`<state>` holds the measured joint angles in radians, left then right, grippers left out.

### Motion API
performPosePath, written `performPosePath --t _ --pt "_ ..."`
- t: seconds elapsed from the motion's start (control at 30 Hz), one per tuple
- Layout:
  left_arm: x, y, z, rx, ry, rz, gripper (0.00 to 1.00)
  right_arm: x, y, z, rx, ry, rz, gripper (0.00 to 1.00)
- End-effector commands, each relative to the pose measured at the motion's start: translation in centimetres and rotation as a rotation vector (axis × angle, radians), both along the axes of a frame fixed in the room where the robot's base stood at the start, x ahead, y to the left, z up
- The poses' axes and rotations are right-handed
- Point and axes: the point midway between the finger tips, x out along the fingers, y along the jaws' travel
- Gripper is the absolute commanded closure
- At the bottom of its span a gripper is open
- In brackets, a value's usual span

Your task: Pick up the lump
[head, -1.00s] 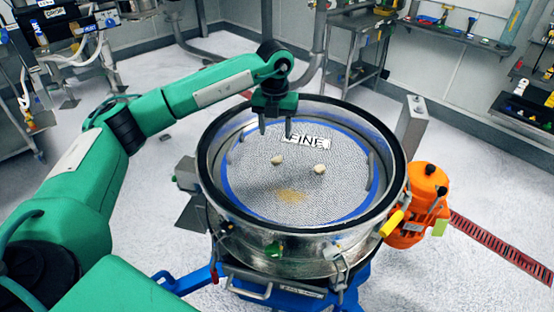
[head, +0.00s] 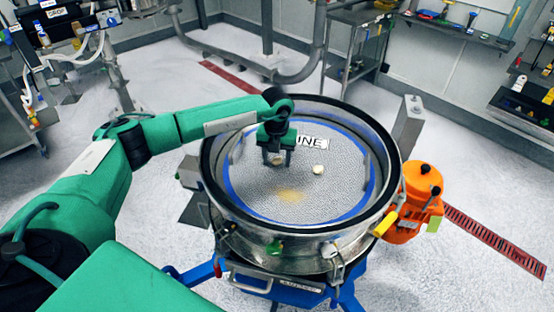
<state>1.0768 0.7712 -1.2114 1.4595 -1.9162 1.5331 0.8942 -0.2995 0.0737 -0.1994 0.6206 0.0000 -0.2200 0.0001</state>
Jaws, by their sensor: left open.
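Two small pale lumps lie on the grey mesh of the round sifter (head: 330,205). One lump (head: 277,160) is at the left, between or just behind the fingertips of my left gripper (head: 277,161). The other lump (head: 318,170) lies to the right, clear of the gripper. My left gripper points down over the mesh and is open, its fingers on either side of the left lump in this view. I cannot tell whether they touch it. The gripper hides part of the "FINE" label (head: 311,142). My right gripper is out of view.
The sifter's raised black rim and metal wall (head: 290,250) surround the mesh. A patch of tan powder (head: 290,195) lies on the mesh. An orange motor (head: 421,190) and a grey upright box (head: 408,125) stand at the right of the sifter. The mesh's right side is clear.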

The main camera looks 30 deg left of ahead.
Motion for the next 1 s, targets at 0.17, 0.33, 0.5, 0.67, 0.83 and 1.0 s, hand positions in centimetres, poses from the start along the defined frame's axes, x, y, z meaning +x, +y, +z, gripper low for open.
performPosePath --t 0.17,0.33,0.5,0.67,0.83,1.0 --pt "0.0 0.0 0.0 0.000 0.000 0.000 0.63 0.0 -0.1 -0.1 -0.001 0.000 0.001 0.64" --pt "0.0 0.0 0.0 0.000 0.000 0.000 0.95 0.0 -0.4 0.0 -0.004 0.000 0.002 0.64" --pt "0.0 0.0 0.0 0.000 0.000 0.000 0.95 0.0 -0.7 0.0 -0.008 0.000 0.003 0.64" --pt "0.0 0.0 0.1 0.000 0.000 0.000 0.95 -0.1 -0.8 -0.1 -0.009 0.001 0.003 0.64" --pt "0.0 0.0 0.8 -0.001 -0.001 -0.001 0.95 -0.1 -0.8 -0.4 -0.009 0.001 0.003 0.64" --pt "0.1 0.0 3.0 -0.001 -0.004 -0.001 0.95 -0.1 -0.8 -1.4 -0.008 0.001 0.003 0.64"
